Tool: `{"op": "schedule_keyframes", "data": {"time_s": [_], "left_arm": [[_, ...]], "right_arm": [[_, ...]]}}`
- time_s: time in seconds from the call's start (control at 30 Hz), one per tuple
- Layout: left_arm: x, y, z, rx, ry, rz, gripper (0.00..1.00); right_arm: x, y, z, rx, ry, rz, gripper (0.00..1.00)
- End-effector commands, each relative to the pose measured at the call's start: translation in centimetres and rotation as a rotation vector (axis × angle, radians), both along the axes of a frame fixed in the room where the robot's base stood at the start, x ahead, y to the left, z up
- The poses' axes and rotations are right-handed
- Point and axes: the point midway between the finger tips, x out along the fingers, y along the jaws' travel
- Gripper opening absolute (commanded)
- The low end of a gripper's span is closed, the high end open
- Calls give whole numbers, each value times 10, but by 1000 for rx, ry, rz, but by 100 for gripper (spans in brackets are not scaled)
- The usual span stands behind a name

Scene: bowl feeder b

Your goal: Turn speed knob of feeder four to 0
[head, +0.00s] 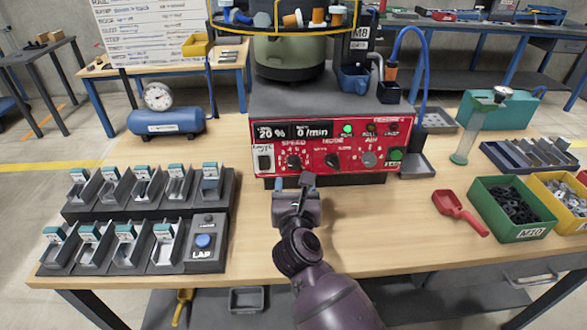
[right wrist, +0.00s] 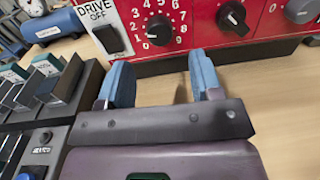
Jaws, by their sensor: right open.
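The red control panel (head: 335,146) of the feeder faces me at the back of the bench. Its display (head: 292,132) reads 20 % and 0 /min. The black speed knob (head: 293,161) sits at the panel's left, under SPEED. In the right wrist view the knob (right wrist: 158,30) is ringed by white numbers, its pale mark towards the low-number side at the left; the exact number is unclear. My right gripper (head: 293,182) is open and empty, just in front of and below the knob, apart from it. Its blue fingertips (right wrist: 162,78) show spread. My left gripper is out of view.
A drive-off switch (right wrist: 108,38) is left of the knob; a mode knob (right wrist: 233,18) is right of it. Sorting trays (head: 140,218) with a blue button stand left. A red scoop (head: 460,212) and a green bin (head: 512,207) lie right.

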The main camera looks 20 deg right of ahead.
Motion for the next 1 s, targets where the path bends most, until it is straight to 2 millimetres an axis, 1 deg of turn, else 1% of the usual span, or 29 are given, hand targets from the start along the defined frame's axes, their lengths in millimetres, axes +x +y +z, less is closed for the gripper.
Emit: {"op": "schedule_keyframes", "data": {"time_s": [0.03, 0.2, 0.4, 0.6, 0.83, 0.87, 1.0], "left_arm": [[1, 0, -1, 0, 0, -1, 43], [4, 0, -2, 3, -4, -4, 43], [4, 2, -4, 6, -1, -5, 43], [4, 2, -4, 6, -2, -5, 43], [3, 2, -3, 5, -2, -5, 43], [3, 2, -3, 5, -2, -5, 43], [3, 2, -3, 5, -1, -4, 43]], "right_arm": [[8, -2, 0, -3, -1, 0, 59], [32, -10, -1, -3, 1, 0, 59], [51, -17, -1, -3, 0, 0, 59], [58, -19, 0, -1, 0, 0, 59], [58, -20, 0, -1, -1, 0, 59], [58, -20, 0, -1, -1, 0, 56], [58, -20, 0, -1, -1, 0, 35]]}}
